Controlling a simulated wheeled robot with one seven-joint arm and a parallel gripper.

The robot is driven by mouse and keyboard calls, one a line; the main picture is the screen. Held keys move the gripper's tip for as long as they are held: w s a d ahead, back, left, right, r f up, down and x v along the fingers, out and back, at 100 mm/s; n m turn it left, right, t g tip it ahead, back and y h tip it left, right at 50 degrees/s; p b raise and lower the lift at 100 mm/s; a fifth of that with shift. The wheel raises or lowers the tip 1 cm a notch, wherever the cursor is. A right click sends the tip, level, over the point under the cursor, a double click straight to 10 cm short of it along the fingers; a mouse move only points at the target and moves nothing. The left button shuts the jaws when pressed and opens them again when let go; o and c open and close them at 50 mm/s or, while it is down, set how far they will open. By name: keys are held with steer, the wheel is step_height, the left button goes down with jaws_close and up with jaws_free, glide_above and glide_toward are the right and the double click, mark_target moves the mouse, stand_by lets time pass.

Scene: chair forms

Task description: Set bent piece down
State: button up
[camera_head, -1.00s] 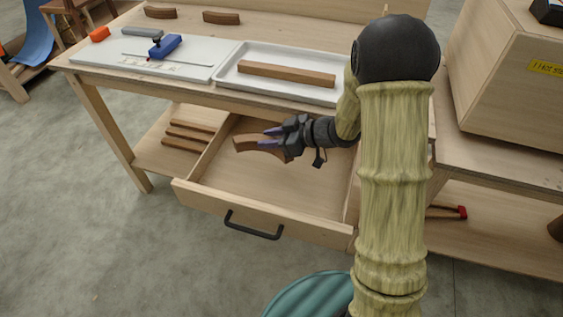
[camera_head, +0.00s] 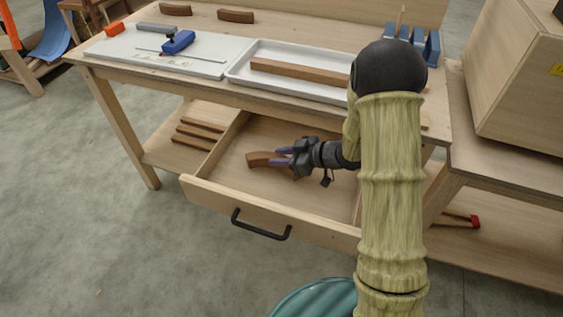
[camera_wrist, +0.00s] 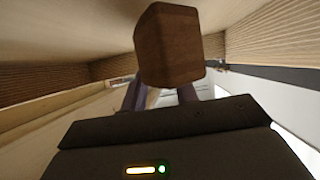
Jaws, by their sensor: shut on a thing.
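The bent piece (camera_head: 262,160) is a short curved brown wooden block. My gripper (camera_head: 286,157) is shut on it, with the purple fingers across its middle. In the head view the piece is inside the open drawer (camera_head: 255,205), near the drawer's left wall. I cannot tell whether it touches the drawer floor. In the wrist view the end of the bent piece (camera_wrist: 168,47) shows large at the upper middle, with my fingers (camera_wrist: 160,96) behind it. The drawer's walls show on both sides there.
A white tray (camera_head: 240,74) with a straight wooden bar (camera_head: 310,71) stands on the bench above the drawer. Two more curved pieces (camera_head: 236,16) lie at the back of the bench. Several wooden strips (camera_head: 200,130) lie on the shelf left of the drawer. The drawer's front half is clear.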

step_height(320, 180, down, 2)
steer(key=shift+f, duration=0.2)
steer(key=o, duration=1.1)
steer(key=shift+c, duration=0.2)
steer(key=shift+r, duration=0.1)
steer(key=p+v, duration=0.1)
steer(key=v, duration=0.6)
steer(key=shift+d, duration=0.25)
steer(key=shift+r, duration=0.1)
